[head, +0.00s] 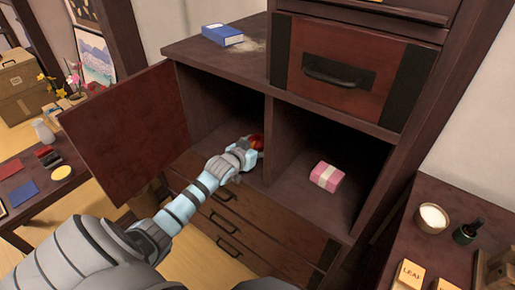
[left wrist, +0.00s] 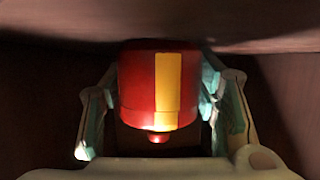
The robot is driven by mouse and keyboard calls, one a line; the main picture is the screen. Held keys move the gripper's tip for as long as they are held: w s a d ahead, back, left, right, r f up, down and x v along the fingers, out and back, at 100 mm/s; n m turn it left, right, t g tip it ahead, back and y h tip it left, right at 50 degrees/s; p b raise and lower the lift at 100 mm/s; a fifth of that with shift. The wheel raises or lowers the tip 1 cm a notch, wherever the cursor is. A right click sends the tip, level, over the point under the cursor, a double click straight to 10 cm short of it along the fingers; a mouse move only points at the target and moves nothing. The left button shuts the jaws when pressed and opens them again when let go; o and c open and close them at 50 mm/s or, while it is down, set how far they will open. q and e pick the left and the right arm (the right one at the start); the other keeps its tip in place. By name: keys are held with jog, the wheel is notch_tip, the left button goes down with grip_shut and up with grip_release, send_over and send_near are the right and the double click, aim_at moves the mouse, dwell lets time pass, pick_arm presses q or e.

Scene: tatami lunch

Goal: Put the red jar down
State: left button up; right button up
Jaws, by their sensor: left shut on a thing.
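The red jar (left wrist: 138,88) with a yellow stripe is between the fingers of my left gripper (left wrist: 160,120) in the left wrist view. In the head view the red jar (head: 257,141) shows only as a small red part at the tip of my left gripper (head: 247,150). My left gripper is shut on the jar, inside the left compartment of the dark wooden cabinet (head: 270,130). I cannot tell whether the jar touches the compartment floor. My right gripper is not in view.
The cabinet door (head: 130,130) stands open at left of the compartment. A pink package (head: 326,177) lies in the right compartment, past the divider. A blue book (head: 222,35) lies on the cabinet top. Side tables stand at left and right.

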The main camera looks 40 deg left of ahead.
pick_arm(q)
jog(key=o, duration=1.3)
jog(key=shift+s+r, duration=0.1)
jog(key=shift+r, duration=0.1)
jog(key=p+v, duration=0.5)
jog(key=v, duration=0.7)
